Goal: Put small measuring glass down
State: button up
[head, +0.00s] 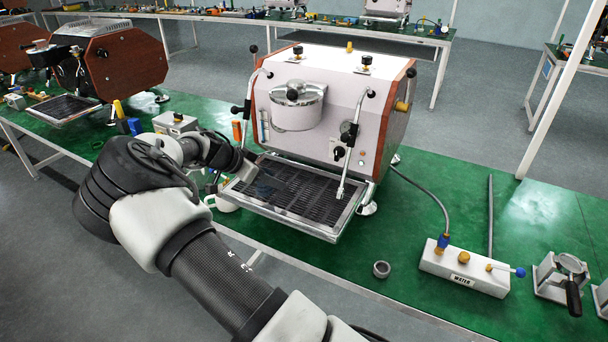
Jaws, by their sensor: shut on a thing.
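My gripper (248,168) is at the left edge of the espresso machine's drip tray (335,222), seen from behind and partly hidden by my own wrist. It is shut on the small measuring glass (268,186), which shows only as a faint, clear, bluish shape over the left part of the dark grate. I cannot tell whether the glass touches the grate or hangs just above it.
The white espresso machine (325,100) with wooden sides stands behind the tray, its steam wands hanging at both sides. A white cup (226,204) sits by the tray's left corner. A grey ring (381,269) and a WATER box (464,268) are at right. Green table is clear between them.

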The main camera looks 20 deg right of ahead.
jog(key=w+d, duration=0.1)
jog(key=d, duration=0.3)
jog(key=w+d, duration=0.1)
jog(key=d, duration=0.3)
jog(key=w+d, duration=0.1)
jog(key=d, duration=0.3)
jog(key=shift+w, duration=0.15)
jog(key=shift+f+b, duration=0.55)
jog(key=shift+f, duration=1.2)
jog(key=shift+f, duration=0.2)
jog(key=o, duration=1.1)
jog(key=shift+r, duration=0.1)
